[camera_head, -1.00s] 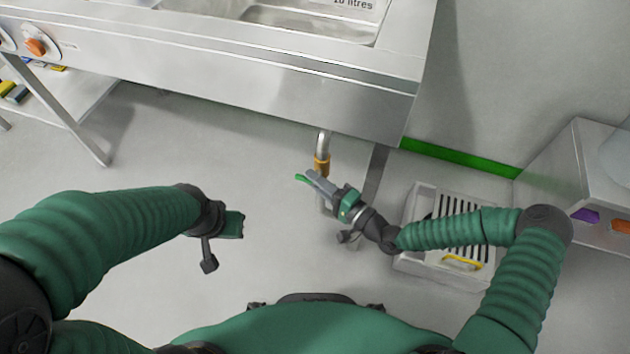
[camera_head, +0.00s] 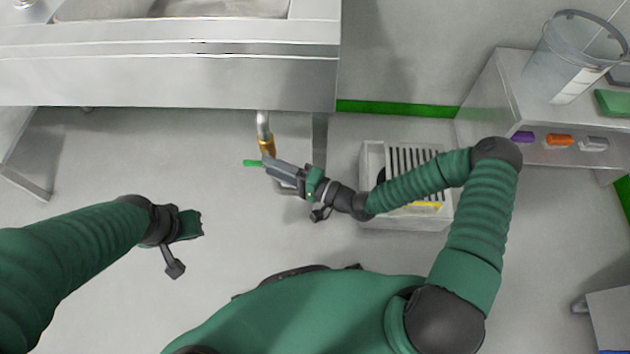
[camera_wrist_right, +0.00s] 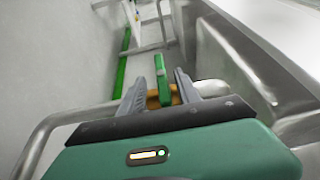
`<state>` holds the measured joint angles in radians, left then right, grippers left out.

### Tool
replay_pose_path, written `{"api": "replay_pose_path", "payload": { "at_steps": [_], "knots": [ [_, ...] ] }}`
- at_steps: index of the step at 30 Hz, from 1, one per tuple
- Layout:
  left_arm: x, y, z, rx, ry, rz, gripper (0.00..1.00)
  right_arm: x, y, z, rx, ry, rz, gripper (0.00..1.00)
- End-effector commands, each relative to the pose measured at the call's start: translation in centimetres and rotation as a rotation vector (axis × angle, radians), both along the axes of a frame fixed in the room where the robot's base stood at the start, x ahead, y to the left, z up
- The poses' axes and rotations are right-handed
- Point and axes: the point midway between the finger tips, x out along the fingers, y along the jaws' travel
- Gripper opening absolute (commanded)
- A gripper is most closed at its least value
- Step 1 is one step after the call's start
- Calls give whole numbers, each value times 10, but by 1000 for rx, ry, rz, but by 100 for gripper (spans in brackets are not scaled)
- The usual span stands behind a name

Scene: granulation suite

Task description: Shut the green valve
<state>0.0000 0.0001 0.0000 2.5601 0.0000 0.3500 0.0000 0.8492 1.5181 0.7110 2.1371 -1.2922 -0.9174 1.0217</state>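The green valve handle (camera_head: 252,163) sticks out to the left beside the brass valve body (camera_head: 267,146), at the lower end of a metal pipe (camera_head: 263,124) under the steel sink unit. My right gripper (camera_head: 270,164) is at the valve, its fingers reaching it from the right. In the right wrist view, the green handle (camera_wrist_right: 160,78) stands between my two spread grey fingers (camera_wrist_right: 160,88), with the brass part (camera_wrist_right: 165,99) behind it. Gaps seem to show on both sides of the handle. My left gripper (camera_head: 190,224) hangs away from the valve at left; its fingers are not clear.
The steel sink unit (camera_head: 170,80) overhangs the valve. A grated box (camera_head: 372,160) with a yellow handle stands on the floor under my right forearm. A steel cabinet (camera_head: 487,110) with a clear bucket (camera_head: 575,60) is at right. The floor at left is open.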

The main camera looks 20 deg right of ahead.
Motion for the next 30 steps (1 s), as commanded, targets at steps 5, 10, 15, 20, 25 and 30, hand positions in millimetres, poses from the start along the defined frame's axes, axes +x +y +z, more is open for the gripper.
{"api": "replay_pose_path", "payload": {
  "at_steps": [5,10,15,20,25,30],
  "knots": [
    [0,0,20,0,0,0,0,-34,-42,4,-3,3,-4,39],
    [0,0,31,0,0,0,0,-65,-78,1,-2,3,-3,39],
    [0,0,36,0,0,0,0,-84,-100,-1,-2,3,-1,39],
    [0,0,37,0,0,0,0,-89,-105,-3,-1,3,1,39],
    [0,0,36,0,0,0,0,-89,-105,-3,0,3,0,39],
    [0,0,36,0,0,0,0,-89,-105,-3,0,3,0,39]
  ]
}}
